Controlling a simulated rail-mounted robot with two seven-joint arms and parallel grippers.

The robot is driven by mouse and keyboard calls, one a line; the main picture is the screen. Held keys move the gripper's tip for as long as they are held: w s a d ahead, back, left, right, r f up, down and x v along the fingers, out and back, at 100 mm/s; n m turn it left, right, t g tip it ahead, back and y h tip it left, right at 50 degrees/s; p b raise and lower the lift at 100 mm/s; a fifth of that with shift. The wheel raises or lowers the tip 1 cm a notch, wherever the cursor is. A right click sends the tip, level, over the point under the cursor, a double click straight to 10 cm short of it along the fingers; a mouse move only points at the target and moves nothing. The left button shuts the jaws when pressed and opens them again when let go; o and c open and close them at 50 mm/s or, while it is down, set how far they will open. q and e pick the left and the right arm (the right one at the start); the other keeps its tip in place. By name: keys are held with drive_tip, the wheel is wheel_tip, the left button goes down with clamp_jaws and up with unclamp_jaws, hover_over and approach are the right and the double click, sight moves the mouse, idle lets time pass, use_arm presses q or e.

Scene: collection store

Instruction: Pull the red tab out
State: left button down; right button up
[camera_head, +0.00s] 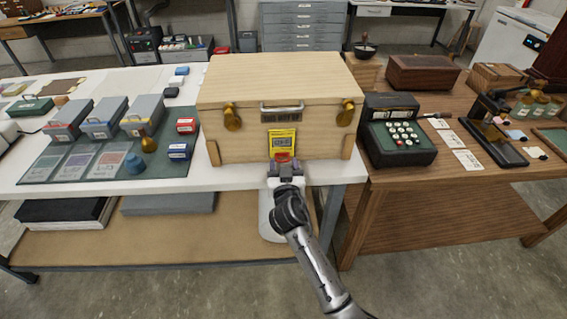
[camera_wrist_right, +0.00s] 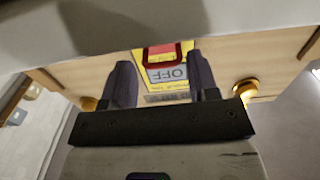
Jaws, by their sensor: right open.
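The red tab (camera_head: 283,156) sits at the lower edge of a yellow panel (camera_head: 283,138) on the front of a pale wooden case (camera_head: 240,140). In the right wrist view the red tab (camera_wrist_right: 180,48) is at top centre, beside the yellow panel marked OFF (camera_wrist_right: 168,75). My right gripper (camera_head: 285,166) is just in front of the tab. In the wrist view its two fingers are spread apart with the tab between and beyond their tips; I see no grip on it. The left gripper is not in view.
The case stands on a white table (camera_head: 190,185) with brass latches and a handle on its front. Grey boxes (camera_head: 105,118) on a green mat are to the left. A dark keypad machine (camera_head: 398,135) stands on the wooden table at right.

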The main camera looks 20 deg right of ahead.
drive_tip(key=shift+x, duration=1)
drive_tip(key=c, duration=1)
drive_tip(key=shift+o, duration=0.2)
drive_tip(key=shift+s+a, duration=0.15)
drive_tip(key=shift+s, duration=0.2)
drive_tip(key=shift+v, duration=0.9)
drive_tip(key=shift+r, duration=0.1)
drive_tip(key=o, duration=1)
drive_tip(key=shift+c, duration=0.2)
drive_tip(key=shift+s, duration=0.15)
